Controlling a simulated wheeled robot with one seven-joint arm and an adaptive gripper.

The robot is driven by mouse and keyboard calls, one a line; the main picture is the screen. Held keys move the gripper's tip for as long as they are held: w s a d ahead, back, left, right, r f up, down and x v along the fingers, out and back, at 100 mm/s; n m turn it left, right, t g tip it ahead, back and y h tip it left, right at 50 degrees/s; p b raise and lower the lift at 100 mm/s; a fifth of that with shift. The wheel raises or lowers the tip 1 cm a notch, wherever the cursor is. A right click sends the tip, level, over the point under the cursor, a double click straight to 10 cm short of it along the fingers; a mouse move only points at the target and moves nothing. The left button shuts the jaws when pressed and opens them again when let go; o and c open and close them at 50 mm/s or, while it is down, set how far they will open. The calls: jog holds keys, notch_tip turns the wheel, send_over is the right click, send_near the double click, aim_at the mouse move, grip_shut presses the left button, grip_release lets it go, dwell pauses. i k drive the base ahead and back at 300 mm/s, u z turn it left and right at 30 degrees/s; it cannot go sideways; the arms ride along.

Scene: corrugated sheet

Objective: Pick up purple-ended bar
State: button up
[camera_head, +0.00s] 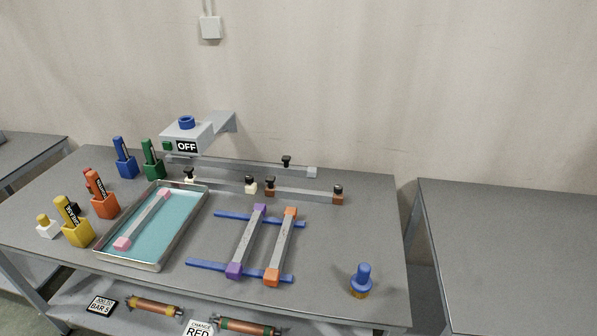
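The purple-ended bar (247,243) is a grey bar with a purple block at each end. It lies across two blue rails (205,265) in the middle of the grey table (330,280), running from near to far. An orange-ended bar (282,245) lies beside it on the right, roughly parallel and a small gap apart. My gripper is not in view, and nothing is seen touching the bar.
A metal tray (202,215) with blue-green liquid and a pink-ended bar (146,219) stands left of the rails. Several coloured markers in holders are at the far left. A blue-handled stamp-like object (362,278) stands at right. Grey bars (305,194) lie behind.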

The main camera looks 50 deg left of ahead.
aim_at(234, 267)
jog(key=z, duration=0.05)
jog(key=k, duration=1.15)
jog(key=u, duration=1.4)
jog(key=i, duration=0.5)
